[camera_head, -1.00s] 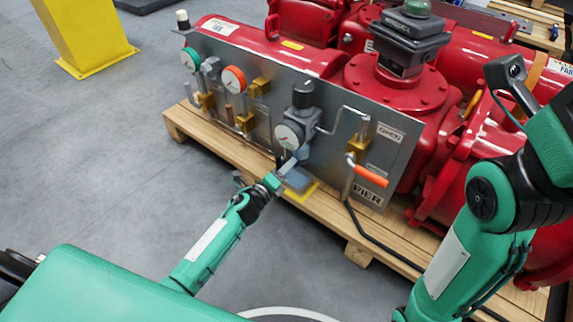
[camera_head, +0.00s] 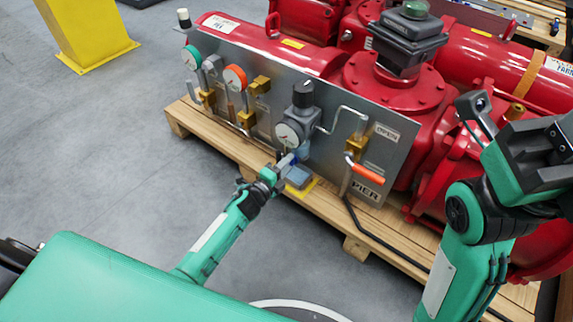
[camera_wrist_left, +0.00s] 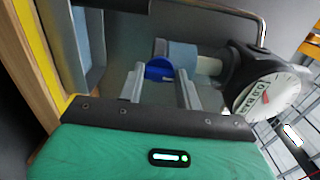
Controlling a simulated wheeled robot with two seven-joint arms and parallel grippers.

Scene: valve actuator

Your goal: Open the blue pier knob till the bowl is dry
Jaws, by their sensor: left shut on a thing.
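The blue knob (camera_wrist_left: 159,70) shows in the left wrist view, at the end of the pale blue bowl (camera_wrist_left: 183,56) under the grey regulator with a white gauge (camera_wrist_left: 264,93). My left gripper (camera_wrist_left: 160,88) has its two grey fingers on either side of the knob, shut on it. In the head view my left gripper (camera_head: 287,163) reaches in below the regulator (camera_head: 299,105), and hides the knob. The bowl (camera_head: 302,152) is small there; whether it holds liquid cannot be told. My right arm is at the right edge, its fingers not visible.
A grey panel (camera_head: 395,160) with a PIER label (camera_head: 367,192) stands on a wooden pallet (camera_head: 225,148). An orange-handled lever (camera_head: 368,174) is right of the regulator, and a blue-grey box (camera_head: 297,177) sits below it.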

